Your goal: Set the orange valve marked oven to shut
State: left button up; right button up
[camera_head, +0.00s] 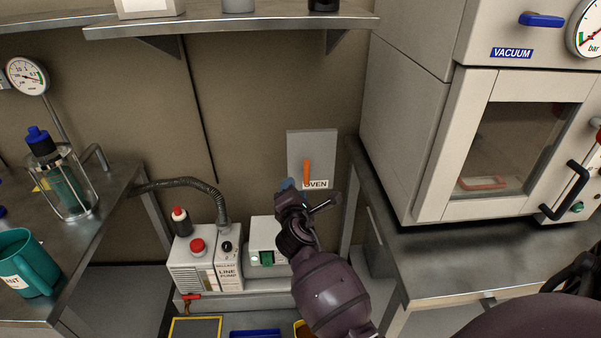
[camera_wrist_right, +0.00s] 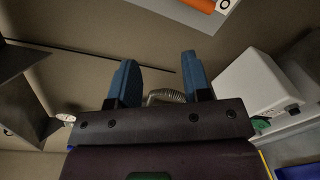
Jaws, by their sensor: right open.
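The orange valve handle (camera_head: 307,173) stands upright on a grey wall plate (camera_head: 312,146) with a label (camera_head: 317,184) whose visible letters read "VEN". My right gripper (camera_head: 287,185) is just left of and below the handle, apart from it, and partly covers the plate's lower left corner. In the right wrist view, my right gripper (camera_wrist_right: 160,82) has its two blue fingers apart with nothing between them. The orange handle (camera_wrist_right: 199,5) shows at the top edge there, beyond the fingertips and cut off by the frame. My left gripper is not in view.
The line pump (camera_head: 228,270) and a white box (camera_head: 263,235) stand below the plate. A vacuum oven (camera_head: 405,130) on a metal bench (camera_head: 440,262) is to the right. A shelf (camera_head: 230,24) hangs above. The wall left of the plate is clear.

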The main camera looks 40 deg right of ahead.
aim_at(306, 169)
jog(key=w+d+n+h, duration=0.1)
jog(key=w+d+n, duration=0.1)
jog(key=d+n, duration=0.1)
jog(key=w+d+f+n+h+b, duration=0.1)
jog(key=w+d+n, duration=0.1)
jog(key=d+n, duration=0.1)
jog(key=w+d+n+g+h+b, duration=0.1)
jog(key=w+d+n, duration=0.2)
jog(key=shift+d+f, duration=0.1)
jog(key=shift+f, duration=0.1)
jog(key=shift+w+d+b, duration=0.3)
jog(key=shift+w+d, duration=0.05)
jog(key=shift+w, duration=0.05)
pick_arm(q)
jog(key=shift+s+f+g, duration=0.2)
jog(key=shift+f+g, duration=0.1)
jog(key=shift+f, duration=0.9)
pick_arm(e)
jog(key=shift+w+d+r, duration=0.1)
jog(key=shift+r, duration=0.05)
jog(key=c, duration=0.7)
grip_shut()
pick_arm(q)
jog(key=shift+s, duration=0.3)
